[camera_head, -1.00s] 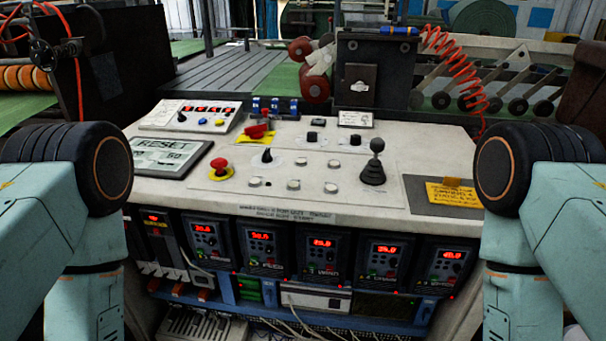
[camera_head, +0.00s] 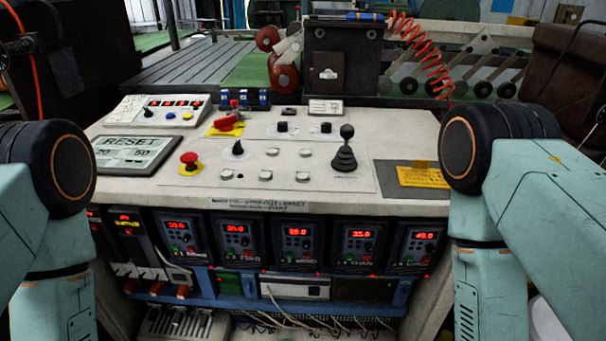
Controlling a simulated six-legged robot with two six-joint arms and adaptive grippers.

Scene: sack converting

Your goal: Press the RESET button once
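A pale control console (camera_head: 400,138) stands in front of me. A grey display (camera_head: 135,153) on its left reads RESET with numbers below. Several small pale round buttons show on the panel, in an upper row (camera_head: 273,152) and a lower row (camera_head: 266,176). A label strip (camera_head: 262,205) along the front edge has small print; I cannot tell which button is RESET. A red mushroom button (camera_head: 189,160) on a yellow disc sits left of them. Only my arm links show at both sides; neither gripper is in view, and nothing of mine covers the buttons.
A black joystick (camera_head: 345,155) stands right of the buttons, with a yellow note (camera_head: 420,177) beyond it. A red switch (camera_head: 228,123) on a yellow plate and black knobs are behind. Drives with red displays (camera_head: 298,238) line the front below. A dark box (camera_head: 341,65) stands behind.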

